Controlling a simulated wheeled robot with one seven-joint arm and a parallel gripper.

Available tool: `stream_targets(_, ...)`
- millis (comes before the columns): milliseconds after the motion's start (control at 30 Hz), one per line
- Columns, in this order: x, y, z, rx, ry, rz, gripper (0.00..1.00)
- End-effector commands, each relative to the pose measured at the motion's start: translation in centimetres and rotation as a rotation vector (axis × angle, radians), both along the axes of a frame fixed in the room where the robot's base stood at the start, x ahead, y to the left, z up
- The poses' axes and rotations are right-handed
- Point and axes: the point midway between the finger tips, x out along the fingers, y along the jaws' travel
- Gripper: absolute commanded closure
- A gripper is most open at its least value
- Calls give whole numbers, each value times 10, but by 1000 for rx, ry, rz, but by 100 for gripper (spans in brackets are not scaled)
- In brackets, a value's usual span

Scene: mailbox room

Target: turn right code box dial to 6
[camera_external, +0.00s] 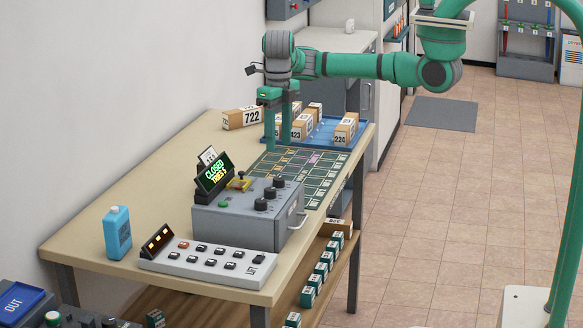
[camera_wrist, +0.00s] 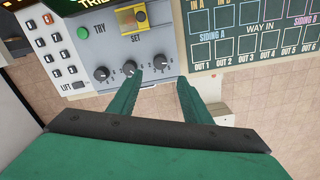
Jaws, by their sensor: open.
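The grey code box (camera_external: 235,228) stands on the table, with a lit display reading CLOSED above it. Three dark dials sit on its face. The right dial (camera_wrist: 161,60) shows in the wrist view just beyond the gap between my fingertips, and it is the farthest one in the external view (camera_external: 279,183). Its pointer setting is too small to read. The middle dial (camera_wrist: 133,62) is beside the left fingertip, and the left dial (camera_wrist: 102,73) is farther left. My gripper (camera_external: 278,148) is open and empty, pointing down, above the table behind the box. It also shows in the wrist view (camera_wrist: 160,78).
A blue tray (camera_external: 330,128) with parcels is behind. A button panel (camera_external: 205,260) and a blue bottle (camera_external: 117,235) stand nearer.

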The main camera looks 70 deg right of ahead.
Motion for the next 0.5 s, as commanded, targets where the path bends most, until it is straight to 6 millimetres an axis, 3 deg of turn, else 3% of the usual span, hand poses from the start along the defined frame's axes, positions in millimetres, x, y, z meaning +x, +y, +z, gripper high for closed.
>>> stream_targets(167, 1, -2, -18, -2, 2, -5, 55)
stream_targets(500, 0, -1, -76, -1, 1, -3, 55)
